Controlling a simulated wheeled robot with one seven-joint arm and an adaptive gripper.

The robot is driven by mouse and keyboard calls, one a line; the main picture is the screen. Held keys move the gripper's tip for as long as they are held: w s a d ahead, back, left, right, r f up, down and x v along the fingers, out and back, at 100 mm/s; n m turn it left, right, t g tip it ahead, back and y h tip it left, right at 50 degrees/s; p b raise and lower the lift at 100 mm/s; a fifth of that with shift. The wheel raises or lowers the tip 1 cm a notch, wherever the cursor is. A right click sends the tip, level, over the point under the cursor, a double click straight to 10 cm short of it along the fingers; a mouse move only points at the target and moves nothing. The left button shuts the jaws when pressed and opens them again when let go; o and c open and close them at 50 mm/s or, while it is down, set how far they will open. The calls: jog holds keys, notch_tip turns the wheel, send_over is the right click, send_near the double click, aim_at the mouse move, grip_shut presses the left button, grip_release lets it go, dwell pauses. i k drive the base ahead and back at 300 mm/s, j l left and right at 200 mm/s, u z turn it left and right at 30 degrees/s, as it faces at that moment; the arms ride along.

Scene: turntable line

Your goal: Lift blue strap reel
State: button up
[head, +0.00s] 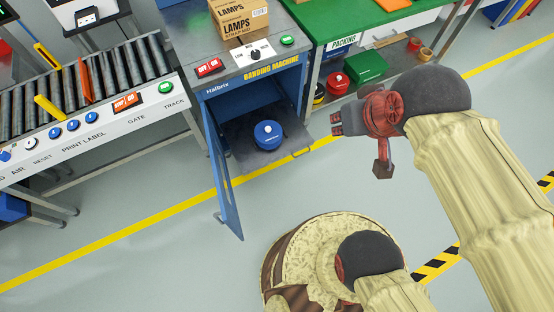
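The blue strap reel (268,134) sits on a dark pulled-out shelf (245,150) inside the open lower cabinet of the blue banding machine (250,85). It looks round, with a raised knob on top. My gripper (336,123) is to the right of the reel and apart from it, pointing left. Its fingers are small in the picture and I cannot tell whether they are open. Nothing shows clearly between them.
The blue cabinet door (226,192) hangs open at the left of the shelf. A lamps carton (238,17) stands on the machine. A roller conveyor (90,85) is at the left. The packing bench's lower shelf, at the right, holds a red reel (338,84) and a green box (366,67).

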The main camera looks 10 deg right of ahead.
aim_at(268, 133)
jog(key=i+l, duration=0.15)
jog(key=i, duration=0.35)
jog(key=u, duration=0.4)
jog(key=i+l+u, duration=0.1)
jog(key=u, duration=0.35)
jog(key=i+u, duration=0.1)
jog(key=u, duration=0.3)
jog(key=l+u, duration=0.15)
jog(key=u, duration=0.25)
